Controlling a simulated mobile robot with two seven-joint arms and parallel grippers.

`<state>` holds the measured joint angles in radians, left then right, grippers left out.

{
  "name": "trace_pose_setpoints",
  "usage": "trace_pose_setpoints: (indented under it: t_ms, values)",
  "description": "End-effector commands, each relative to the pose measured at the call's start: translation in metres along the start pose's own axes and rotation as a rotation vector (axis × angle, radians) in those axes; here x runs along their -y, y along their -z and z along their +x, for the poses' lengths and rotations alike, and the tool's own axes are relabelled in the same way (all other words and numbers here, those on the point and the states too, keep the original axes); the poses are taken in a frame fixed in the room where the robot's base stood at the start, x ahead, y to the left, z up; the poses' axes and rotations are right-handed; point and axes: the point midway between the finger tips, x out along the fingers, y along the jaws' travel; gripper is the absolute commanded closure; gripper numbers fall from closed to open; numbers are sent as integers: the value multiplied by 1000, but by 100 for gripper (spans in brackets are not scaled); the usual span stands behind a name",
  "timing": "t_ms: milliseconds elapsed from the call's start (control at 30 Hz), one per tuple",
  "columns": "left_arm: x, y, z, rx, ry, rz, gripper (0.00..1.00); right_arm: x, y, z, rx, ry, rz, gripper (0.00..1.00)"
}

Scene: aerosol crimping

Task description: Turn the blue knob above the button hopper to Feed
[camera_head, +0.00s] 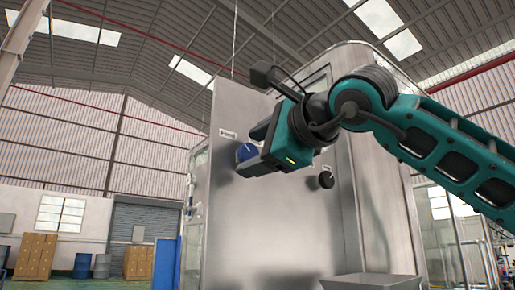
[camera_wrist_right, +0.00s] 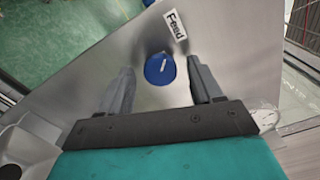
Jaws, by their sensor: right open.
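The blue knob (camera_head: 247,152) is on the steel front of a tall machine, partly hidden behind my right gripper in the head view. In the right wrist view the round blue knob (camera_wrist_right: 160,69) has a short white mark on its face. A white label reading "Feed" (camera_wrist_right: 175,25) sits beside it, and a small label (camera_head: 228,134) shows above the knob in the head view. My right gripper (camera_wrist_right: 160,88) is open, its two grey fingers on either side of the view of the knob. I cannot tell whether they reach around it. My left gripper is not in view.
A black knob (camera_head: 326,180) is on the same steel panel (camera_head: 290,235), right of my gripper. A grey hopper tray (camera_head: 371,281) juts out at the lower right. Cardboard boxes (camera_head: 36,257) and blue drums (camera_head: 102,266) stand far off at the left.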

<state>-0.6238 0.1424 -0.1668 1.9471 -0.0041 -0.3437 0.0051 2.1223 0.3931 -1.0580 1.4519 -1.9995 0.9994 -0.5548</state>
Motion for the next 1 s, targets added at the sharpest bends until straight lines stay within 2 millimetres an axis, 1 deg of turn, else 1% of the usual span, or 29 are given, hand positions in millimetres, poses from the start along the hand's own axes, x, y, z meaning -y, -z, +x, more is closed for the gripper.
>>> trace_pose_setpoints:
  t_ms: [133, 267, 400, 500, 600, 700, 833, 1000]
  values:
    - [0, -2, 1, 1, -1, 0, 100, 0, 0, -4, 0, 1, 1, 35]
    - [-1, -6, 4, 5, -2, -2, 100, -1, 1, -22, 1, 4, -1, 35]
    - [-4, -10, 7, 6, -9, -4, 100, -1, 2, -52, -1, 5, -1, 35]
    - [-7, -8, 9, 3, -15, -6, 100, -1, 1, -75, 0, 5, -1, 35]
    - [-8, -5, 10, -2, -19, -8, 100, 0, 1, -95, 1, 4, 0, 35]
    - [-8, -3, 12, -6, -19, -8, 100, 0, 0, -111, 1, 2, 0, 35]
    - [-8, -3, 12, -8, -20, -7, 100, 0, 0, -124, 0, 1, 0, 35]
    - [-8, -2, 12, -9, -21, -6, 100, 0, 0, -130, 0, 0, 0, 35]
